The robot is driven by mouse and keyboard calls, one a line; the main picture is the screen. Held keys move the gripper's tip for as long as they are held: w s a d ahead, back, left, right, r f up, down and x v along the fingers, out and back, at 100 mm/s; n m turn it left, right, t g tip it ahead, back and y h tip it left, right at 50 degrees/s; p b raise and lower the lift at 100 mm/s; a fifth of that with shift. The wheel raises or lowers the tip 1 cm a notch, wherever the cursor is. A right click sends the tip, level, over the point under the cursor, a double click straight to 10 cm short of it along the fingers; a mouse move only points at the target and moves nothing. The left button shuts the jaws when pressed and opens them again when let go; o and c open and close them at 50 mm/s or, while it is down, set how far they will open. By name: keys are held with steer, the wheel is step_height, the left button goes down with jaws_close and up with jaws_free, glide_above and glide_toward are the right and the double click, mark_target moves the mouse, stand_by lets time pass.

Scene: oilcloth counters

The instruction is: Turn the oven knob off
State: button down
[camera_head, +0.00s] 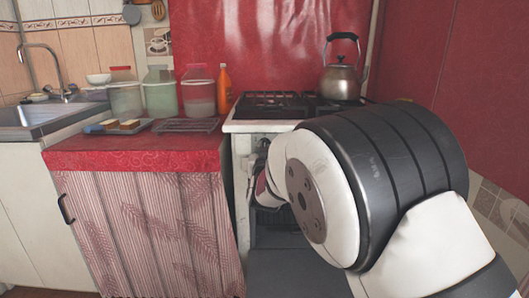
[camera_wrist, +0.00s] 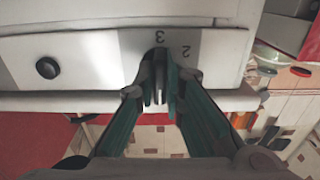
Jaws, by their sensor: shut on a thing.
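The white stove (camera_head: 242,128) stands right of the red-covered counter in the head view. Its front panel (camera_wrist: 100,50) fills the upper part of the wrist view, with upside-down marks "3" and "2". My gripper (camera_wrist: 160,76) is at this panel below the marks, its fingers shut on a knob, which is mostly hidden between the fingertips. Another round black knob (camera_wrist: 47,67) shows on the panel to the left, apart from the fingers. In the head view my arm covers most of the stove front, and the fingertips cannot be made out.
A metal kettle (camera_head: 341,80) stands at the back right of the stovetop, near black grates (camera_head: 270,104). The red counter (camera_head: 130,153) holds jars (camera_head: 198,93), an orange bottle (camera_head: 224,90), a wire rack (camera_head: 187,125) and a tray with food. A sink (camera_head: 45,117) is at far left.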

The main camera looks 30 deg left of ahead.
steer(key=shift+f, duration=0.25)
steer(key=c, duration=1.7)
jaws_free()
steer(key=shift+r, duration=0.15)
steer(key=shift+s, duration=0.1)
steer(key=v, duration=1.2)
